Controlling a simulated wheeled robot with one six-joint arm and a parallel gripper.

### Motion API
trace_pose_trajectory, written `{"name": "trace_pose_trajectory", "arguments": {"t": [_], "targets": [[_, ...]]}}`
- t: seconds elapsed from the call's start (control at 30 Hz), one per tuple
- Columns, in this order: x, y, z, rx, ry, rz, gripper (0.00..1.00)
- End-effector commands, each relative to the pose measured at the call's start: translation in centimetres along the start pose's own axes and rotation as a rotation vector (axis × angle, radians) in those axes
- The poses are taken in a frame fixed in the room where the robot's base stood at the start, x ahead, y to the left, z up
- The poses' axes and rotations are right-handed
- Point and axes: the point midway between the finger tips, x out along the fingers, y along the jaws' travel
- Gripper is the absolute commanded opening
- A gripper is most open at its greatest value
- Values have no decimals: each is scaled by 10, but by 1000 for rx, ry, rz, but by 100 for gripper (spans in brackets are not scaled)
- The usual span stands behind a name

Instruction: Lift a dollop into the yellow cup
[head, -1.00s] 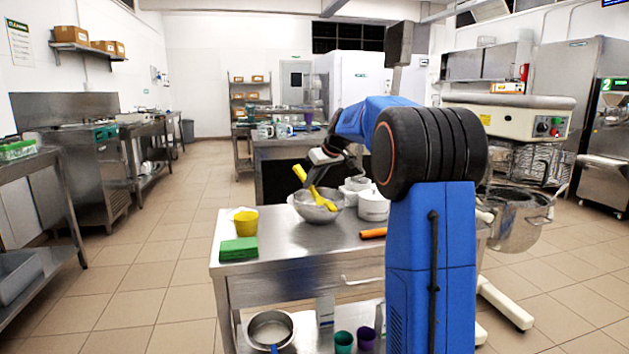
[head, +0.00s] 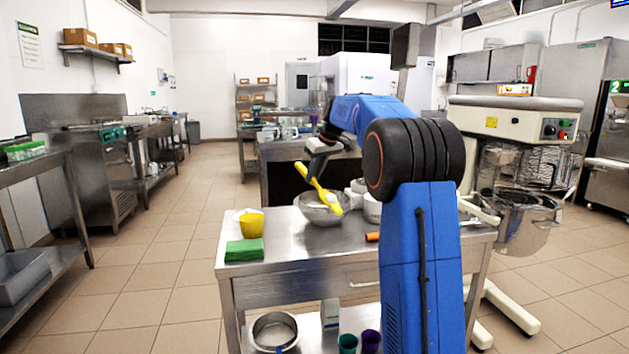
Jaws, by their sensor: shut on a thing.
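The yellow cup (head: 251,224) stands on the left part of the steel table, behind a green cloth or sponge pad. A metal bowl (head: 316,213) stands to its right. My gripper (head: 318,172) is above the bowl and shut on a yellow spatula-like tool (head: 326,191). The tool is tilted, its broad end low at the bowl's right side. I cannot tell whether it carries a dollop, and the bowl's contents are too small to see.
The green pad (head: 244,251) lies at the table's (head: 300,253) front left corner. White pots stand right of the bowl, partly hidden by my arm. An orange object (head: 372,237) lies near them. A large mixer (head: 510,120) stands at the right.

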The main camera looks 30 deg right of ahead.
Motion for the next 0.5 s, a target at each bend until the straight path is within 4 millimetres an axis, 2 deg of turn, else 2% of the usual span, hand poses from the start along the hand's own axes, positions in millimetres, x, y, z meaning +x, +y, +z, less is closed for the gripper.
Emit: {"name": "trace_pose_trajectory", "arguments": {"t": [0.5], "targets": [[-22, 0, -20, 0, 2, 0, 0]]}}
